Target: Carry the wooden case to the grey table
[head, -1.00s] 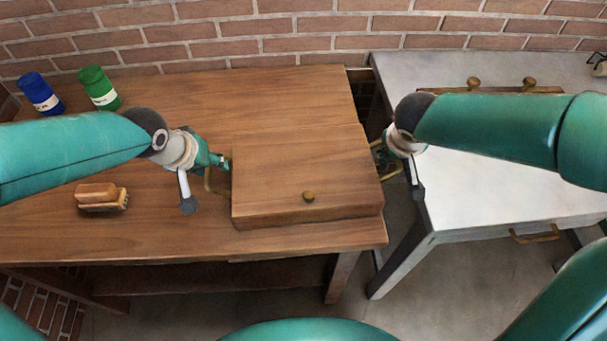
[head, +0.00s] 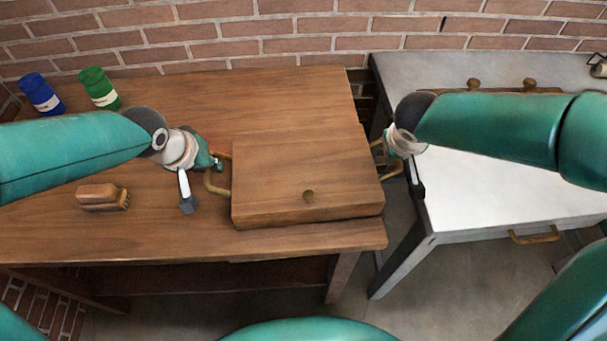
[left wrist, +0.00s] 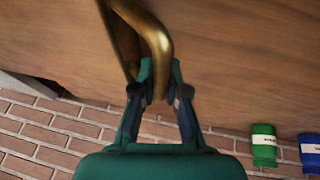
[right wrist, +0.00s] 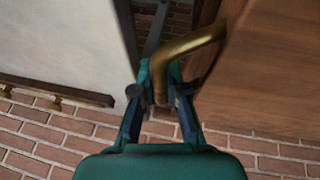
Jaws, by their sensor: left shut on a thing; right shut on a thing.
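The wooden case (head: 290,170) rests on the right part of the brown wooden table (head: 60,235), near its right edge. It has a small brass knob on it and a brass handle at each side. My left gripper (head: 219,163) is shut on the left brass handle, seen closely in the left wrist view (left wrist: 160,75). My right gripper (head: 378,152) is shut on the right handle, also seen in the right wrist view (right wrist: 160,80); in the head view its fingers are partly hidden. The grey table (head: 480,195) stands to the right across a narrow gap.
A rail with brass knobs (head: 474,84) lies at the grey table's back. The grey tabletop's front is clear. A brick wall is behind.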

